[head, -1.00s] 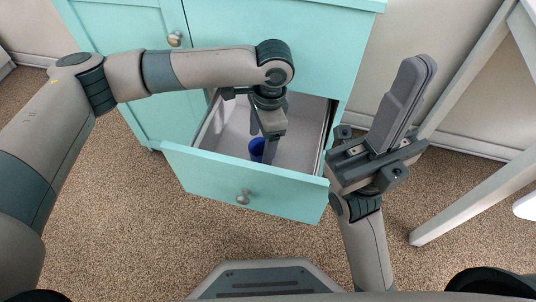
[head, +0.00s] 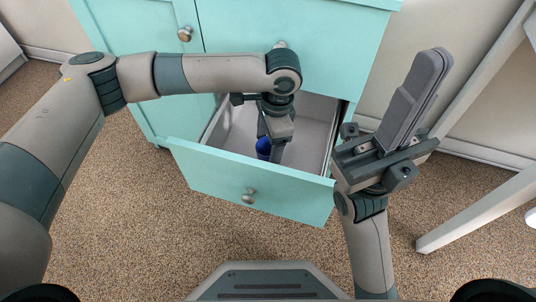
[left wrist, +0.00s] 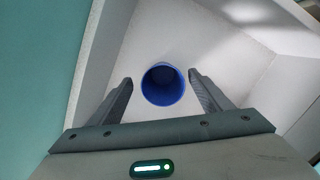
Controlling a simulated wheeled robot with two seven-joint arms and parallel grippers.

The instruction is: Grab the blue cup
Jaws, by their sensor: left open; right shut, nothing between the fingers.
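The blue cup (head: 264,148) stands in the open drawer, partly hidden by my left gripper in the head view. In the left wrist view the blue cup (left wrist: 163,84) shows its round open mouth, on the drawer's pale floor. My left gripper (head: 270,155) points down into the drawer. In the left wrist view its two fingers (left wrist: 160,88) are apart, one on each side of the cup, with gaps between them and the cup. My right gripper (head: 432,62) is shut and empty, raised to the right of the drawer, pointing up.
The drawer front (head: 215,185) is pulled out from the turquoise cabinet (head: 320,45). Drawer walls stand close around my left gripper. A white table leg (head: 480,210) stands at the right. The speckled floor (head: 150,235) in front of the drawer is clear.

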